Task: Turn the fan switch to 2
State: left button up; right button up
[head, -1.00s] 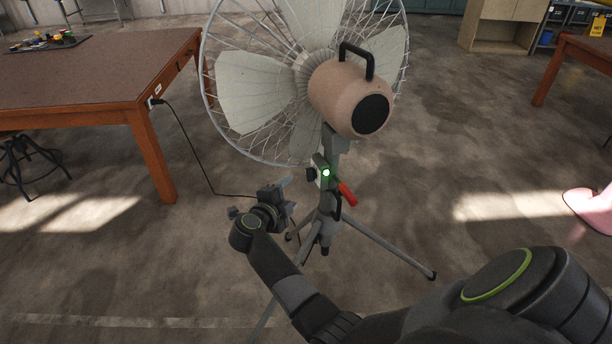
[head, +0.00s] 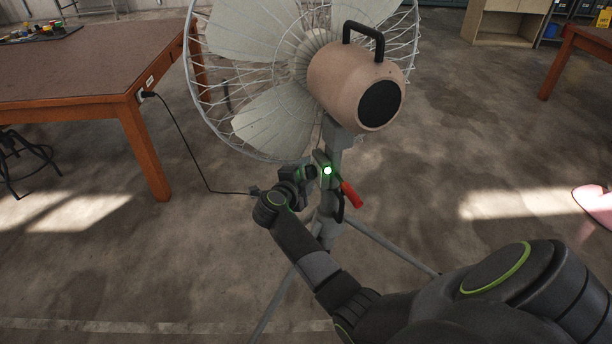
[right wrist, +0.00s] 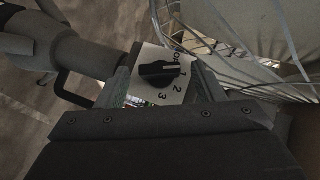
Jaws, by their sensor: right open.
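The pedestal fan (head: 355,85) stands on a grey tripod with its pinkish motor housing facing me. In the right wrist view the black rotary switch (right wrist: 158,72) sits on a white plate (right wrist: 148,55) marked OFF, 1, 2, 3. Its pale pointer line aims toward the 1. My right gripper (head: 308,173) is open at the left side of the switch box. In the right wrist view its fingers (right wrist: 162,84) stand either side of the switch; I cannot tell whether they touch it. My left gripper is out of view.
A black cord runs from the brown table (head: 85,75) at left to the floor near the fan. Tripod legs spread below. The floor at right is mostly clear.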

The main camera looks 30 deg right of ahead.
jog(key=c, duration=1)
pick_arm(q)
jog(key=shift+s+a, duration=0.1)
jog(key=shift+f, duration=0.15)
pick_arm(e)
jog(key=shift+f, duration=0.1)
